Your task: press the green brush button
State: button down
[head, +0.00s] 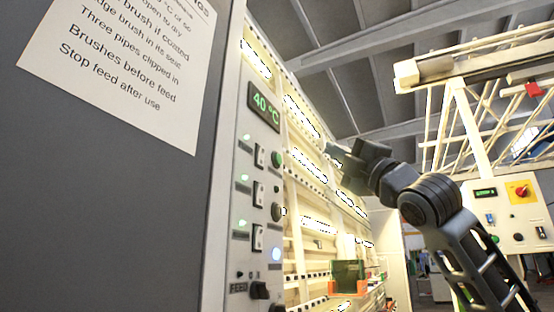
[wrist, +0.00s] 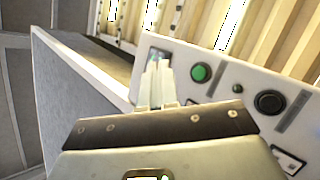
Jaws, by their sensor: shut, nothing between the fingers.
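A round green button (head: 276,144) sits near the top of the pale control panel (head: 229,248), below the 40 °C display. It also shows in the wrist view (wrist: 201,73), just right of my fingertips. My gripper (head: 330,150) is shut and empty. In the head view it is to the right of the green button, apart from it in the picture. In the wrist view its pale fingers (wrist: 157,83) overlap the panel's end; I cannot tell the gap to the panel. The button's label is not readable.
A black button (head: 277,212) and a lit bluish-white button (head: 276,254) are below the green one; a dark FEED knob (head: 259,290) is lower. A second panel (head: 510,217) at right has a red-yellow switch (head: 519,191). A dark wall with a notice (head: 125,65) is at left.

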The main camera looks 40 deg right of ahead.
jog(key=w+a+p, duration=0.1)
jog(key=w+a, duration=0.2)
jog(key=w, duration=0.5)
dwell(0.4)
jog(key=shift+w, duration=0.2)
dwell(1.8)
jog(key=shift+w+a, duration=0.15)
jog(key=shift+w, duration=0.15)
jog(key=shift+w+a, duration=0.15)
jog(key=shift+w, duration=0.25)
dwell(0.9)
jog(key=shift+s, duration=0.1)
jog(key=shift+s+d, duration=0.25)
jog(key=shift+s, duration=0.45)
jog(key=shift+s+d+b, duration=0.1)
jog(key=shift+s+d, duration=0.2)
jog(key=shift+s, duration=0.5)
jog(key=shift+s+d+b, duration=0.1)
jog(key=shift+s+d, duration=0.15)
jog(key=shift+s, duration=0.5)
jog(key=shift+s+d+b, duration=0.1)
jog(key=shift+s+d, duration=0.2)
jog(key=shift+s, duration=0.5)
